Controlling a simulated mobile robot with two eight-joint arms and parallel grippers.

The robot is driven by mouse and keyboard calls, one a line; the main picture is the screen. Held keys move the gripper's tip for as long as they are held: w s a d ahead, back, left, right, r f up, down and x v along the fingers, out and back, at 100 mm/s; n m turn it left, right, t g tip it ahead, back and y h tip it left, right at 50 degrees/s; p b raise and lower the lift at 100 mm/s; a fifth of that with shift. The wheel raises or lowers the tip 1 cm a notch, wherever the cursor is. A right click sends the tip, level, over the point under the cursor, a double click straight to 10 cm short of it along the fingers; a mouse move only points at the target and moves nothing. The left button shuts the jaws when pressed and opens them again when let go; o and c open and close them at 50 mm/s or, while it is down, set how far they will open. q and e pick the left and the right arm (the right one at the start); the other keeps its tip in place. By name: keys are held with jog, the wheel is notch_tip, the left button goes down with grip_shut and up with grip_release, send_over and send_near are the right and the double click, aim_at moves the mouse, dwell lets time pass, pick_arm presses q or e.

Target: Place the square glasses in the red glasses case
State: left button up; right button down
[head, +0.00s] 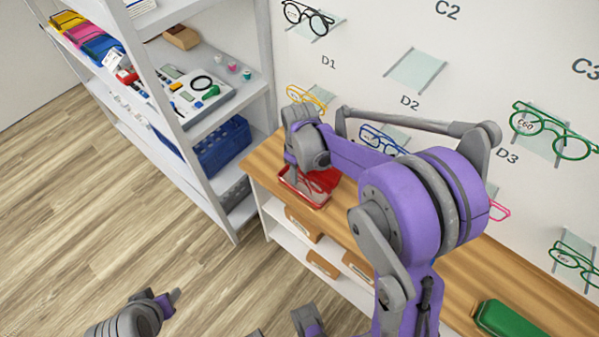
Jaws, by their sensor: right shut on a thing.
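The red glasses case (318,204) lies open on the wooden counter, near its left end. My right gripper (297,182) reaches down into the case from above, and its fingers are partly hidden by its own wrist. It is shut on a thin pair of glasses, taken to be the square glasses (321,183), inside or just above the case. Their shape is hard to make out against the red, and I cannot tell whether they touch the bottom. My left gripper (172,298) is low at the lower left, over the floor, far from the case; its fingers are unclear.
A green case (508,321) lies on the counter (465,262) at the lower right. Glasses hang on the wall behind, including yellow (307,97), blue (381,140) and green (553,130) ones. A white shelf unit (213,117) with a blue basket (222,147) stands close left.

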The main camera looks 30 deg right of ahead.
aim_at(300, 175)
jog(key=shift+f, duration=0.15)
jog(key=shift+c, duration=2.3)
grip_release()
jog(key=shift+r, duration=0.3)
notch_tip(300, 175, up, 11)
jog(key=p, duration=0.1)
jog(key=s+a+f+m+t, duration=0.1)
jog(key=s+a+m+t, duration=0.1)
jog(key=s, duration=0.7)
jog(key=s+a+f+m+t, duration=0.2)
jog(key=s+a+t, duration=0.1)
jog(key=s, duration=0.6)
jog(key=shift+a+m, duration=0.3)
jog(key=shift+a, duration=0.25)
